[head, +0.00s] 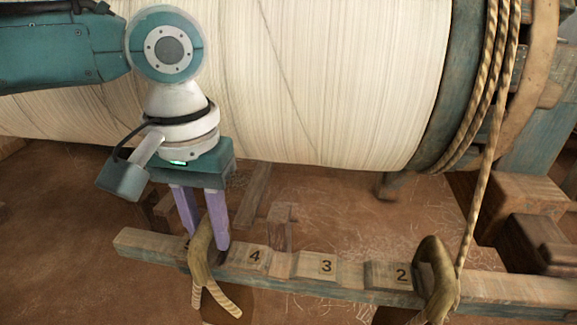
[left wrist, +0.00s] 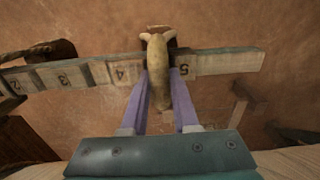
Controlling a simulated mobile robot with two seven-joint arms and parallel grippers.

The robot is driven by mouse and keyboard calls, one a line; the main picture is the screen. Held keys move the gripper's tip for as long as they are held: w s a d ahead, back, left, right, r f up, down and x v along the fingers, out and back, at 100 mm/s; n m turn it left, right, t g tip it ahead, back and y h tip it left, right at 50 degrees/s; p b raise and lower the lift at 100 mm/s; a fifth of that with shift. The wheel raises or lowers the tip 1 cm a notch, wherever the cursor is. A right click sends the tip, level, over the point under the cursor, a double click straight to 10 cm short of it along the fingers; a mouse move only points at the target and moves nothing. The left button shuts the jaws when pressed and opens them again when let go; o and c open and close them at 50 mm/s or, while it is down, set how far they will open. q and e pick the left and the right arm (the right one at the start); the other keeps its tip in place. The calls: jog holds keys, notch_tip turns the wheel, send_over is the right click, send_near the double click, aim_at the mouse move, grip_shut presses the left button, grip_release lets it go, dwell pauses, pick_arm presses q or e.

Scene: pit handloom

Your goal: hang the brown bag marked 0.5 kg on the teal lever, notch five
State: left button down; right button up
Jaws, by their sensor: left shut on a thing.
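The lever (head: 340,292) is a worn wooden beam with faded teal on its side and raised blocks numbered along its top. In the left wrist view the lever (left wrist: 225,63) shows the 5 and the 4 clearly. My left gripper (head: 205,240) has its purple fingers shut on a tan, horn-like loop (head: 201,256) that lies across the lever between the 4 and the 5. The loop also shows between the fingers in the left wrist view (left wrist: 158,75). Its bag is mostly hidden below the lever; no weight mark is readable. My right gripper is not in view.
The large cream warp roll (head: 310,85) is close behind my left arm. Wooden blocks (head: 520,205) stand at the right. Brown floor lies below.

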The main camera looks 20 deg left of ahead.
pick_arm(q)
jog(key=shift+f+p, duration=0.1)
jog(key=shift+p, duration=0.25)
jog(key=shift+f, duration=0.2)
jog(key=c, duration=0.6)
grip_release()
